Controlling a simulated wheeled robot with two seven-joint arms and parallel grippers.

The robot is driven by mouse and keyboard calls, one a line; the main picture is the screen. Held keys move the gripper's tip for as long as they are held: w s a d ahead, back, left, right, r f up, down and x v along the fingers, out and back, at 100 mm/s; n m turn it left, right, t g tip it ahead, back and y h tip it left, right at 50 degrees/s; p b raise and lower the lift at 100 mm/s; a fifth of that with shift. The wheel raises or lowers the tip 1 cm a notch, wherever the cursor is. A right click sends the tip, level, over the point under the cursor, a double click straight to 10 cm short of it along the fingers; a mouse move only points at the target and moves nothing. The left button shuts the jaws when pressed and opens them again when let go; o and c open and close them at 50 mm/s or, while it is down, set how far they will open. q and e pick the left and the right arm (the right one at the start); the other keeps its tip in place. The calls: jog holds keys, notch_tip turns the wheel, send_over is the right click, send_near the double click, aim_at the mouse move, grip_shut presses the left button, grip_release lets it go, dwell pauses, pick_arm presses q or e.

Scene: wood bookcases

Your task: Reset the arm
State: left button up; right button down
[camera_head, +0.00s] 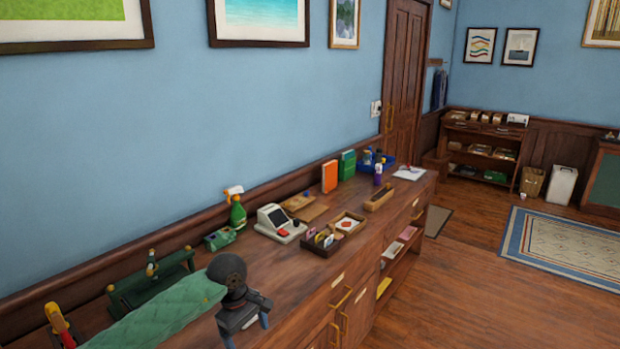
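My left arm comes in from the lower left in a green quilted sleeve (160,312), with a dark round wrist at its end. My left gripper (246,331) points down over the near front part of the long wooden cabinet top (318,268). Its two blue-tipped fingers are apart, and I see nothing between them. My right arm and gripper are not in view.
A green rack (150,283) stands behind the sleeve. Along the top are a green spray bottle (237,212), a card terminal (279,223), a divided wooden box (335,234), an orange book (329,176) and a blue crate (376,162). Open floor (470,290) lies right.

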pick_arm(q)
jog(key=s+d+f+n+t+h, duration=0.1)
jog(key=s+d+n+t+h, duration=0.15)
jog(key=d+n+h, duration=1.35)
jog(key=w+a+f+n+t+y, duration=0.45)
jog(key=f+n+t, duration=0.25)
jog(key=n+t, duration=0.65)
jog(key=s+a+f+n+y, duration=0.2)
jog(key=a+f+n+y, duration=0.3)
jog(key=f+n, duration=0.3)
jog(key=s+a+f+n+y, duration=0.1)
jog(key=a+f+n+y, duration=0.35)
jog(key=f+n, duration=0.35)
jog(key=s+a+f+n+g+y, duration=0.4)
jog(key=s+f+n+g, duration=0.25)
jog(key=s+f, duration=0.7)
jog(key=s+f+n+g, duration=0.3)
jog(key=s+f, duration=0.4)
jog(key=s, duration=0.4)
jog(key=s+f+n+g, duration=0.4)
jog(key=s+f, duration=0.3)
jog(key=s, duration=0.5)
jog(key=shift+a+f+g+h, duration=0.2)
jog(key=shift+a+g+h, duration=0.1)
jog(key=shift+g, duration=0.15)
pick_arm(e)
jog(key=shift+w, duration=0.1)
